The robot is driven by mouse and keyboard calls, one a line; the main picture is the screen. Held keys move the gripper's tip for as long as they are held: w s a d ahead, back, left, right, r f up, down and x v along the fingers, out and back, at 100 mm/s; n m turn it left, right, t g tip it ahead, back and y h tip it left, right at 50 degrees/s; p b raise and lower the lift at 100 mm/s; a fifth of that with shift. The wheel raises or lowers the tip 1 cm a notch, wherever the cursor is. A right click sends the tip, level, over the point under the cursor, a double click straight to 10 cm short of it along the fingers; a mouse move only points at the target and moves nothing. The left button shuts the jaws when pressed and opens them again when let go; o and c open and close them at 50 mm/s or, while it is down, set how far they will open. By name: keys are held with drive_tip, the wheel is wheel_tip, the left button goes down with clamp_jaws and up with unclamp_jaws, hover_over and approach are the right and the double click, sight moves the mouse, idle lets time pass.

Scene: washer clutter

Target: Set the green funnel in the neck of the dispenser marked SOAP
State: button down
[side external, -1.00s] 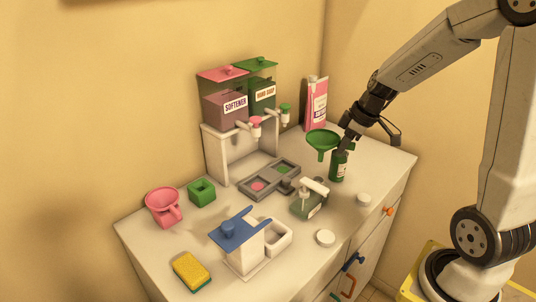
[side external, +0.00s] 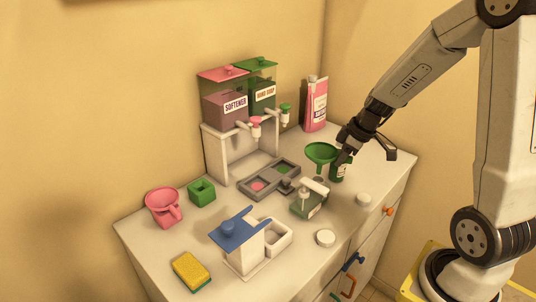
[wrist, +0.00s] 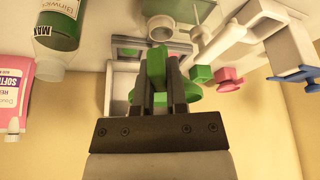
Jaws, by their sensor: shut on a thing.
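The green funnel (side external: 320,151) is upright, with its wide mouth up, in the side view. My gripper (side external: 342,157) is shut on its right side and holds it above the counter. In the wrist view, green parts of the funnel (wrist: 156,68) show between and behind the fingers of my gripper (wrist: 160,78). A clear greenish pump dispenser (side external: 307,206) stands just below and left of the funnel; its label is too small to read. The funnel's spout end is close to it, and I cannot tell whether they touch. The green tank (side external: 263,95) at the back reads HAND SOAP.
A pink bottle (side external: 316,104) is at the back. White lids (side external: 325,238) lie near the front edge.

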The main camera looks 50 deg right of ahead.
sight(350, 157)
drive_tip(key=shift+f, duration=2.3)
drive_tip(key=shift+f, duration=0.1)
drive_tip(key=c, duration=0.6)
unclamp_jaws()
drive_tip(key=shift+v, duration=3.95)
drive_tip(key=shift+a, duration=0.2)
